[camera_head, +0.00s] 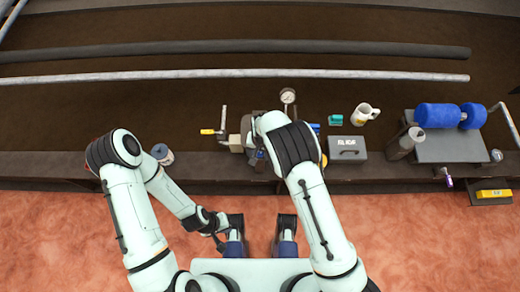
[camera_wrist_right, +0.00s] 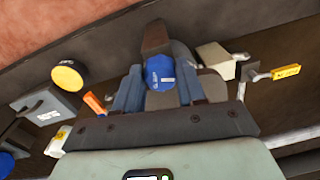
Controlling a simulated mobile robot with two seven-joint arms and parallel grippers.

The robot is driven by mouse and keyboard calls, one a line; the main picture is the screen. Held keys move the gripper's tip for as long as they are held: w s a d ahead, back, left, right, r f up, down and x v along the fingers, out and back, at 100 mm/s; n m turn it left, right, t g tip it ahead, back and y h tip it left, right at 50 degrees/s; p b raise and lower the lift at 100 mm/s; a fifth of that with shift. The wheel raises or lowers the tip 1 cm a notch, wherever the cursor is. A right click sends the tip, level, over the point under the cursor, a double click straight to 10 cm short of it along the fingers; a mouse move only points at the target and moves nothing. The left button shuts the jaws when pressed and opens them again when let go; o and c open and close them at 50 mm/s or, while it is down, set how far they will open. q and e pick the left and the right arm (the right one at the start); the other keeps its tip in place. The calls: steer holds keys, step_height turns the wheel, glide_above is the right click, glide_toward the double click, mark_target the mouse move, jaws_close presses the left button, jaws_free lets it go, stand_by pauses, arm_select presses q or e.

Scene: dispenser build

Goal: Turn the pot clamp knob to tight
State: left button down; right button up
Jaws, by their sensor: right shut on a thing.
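A round blue knob with a small pale mark (camera_wrist_right: 160,72) sits on a dark grey metal body (camera_wrist_right: 208,84) in the right wrist view. My right gripper (camera_wrist_right: 160,88) has one blue finger on each side of the knob and is shut on it. In the head view my right forearm and hand cover most of this spot, so the knob cannot be made out clearly there. My left arm is folded back over the floor in front of the bench.
Beside the knob are a beige block (camera_wrist_right: 214,58), a lever with a yellow grip (camera_wrist_right: 286,72), an orange-handled part (camera_wrist_right: 94,103) and a dial gauge (camera_head: 288,97). A can (camera_head: 162,154) stands left.

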steer(key=shift+m, duration=0.9)
steer(key=o, duration=1.1)
steer(key=shift+c, duration=0.2)
step_height(320, 180, up, 14)
steer(key=p, duration=0.2)
steer(key=shift+d+f, duration=0.25)
steer(key=shift+d, duration=0.05)
steer(key=shift+s+p, duration=0.1)
steer(key=shift+p, duration=0.2)
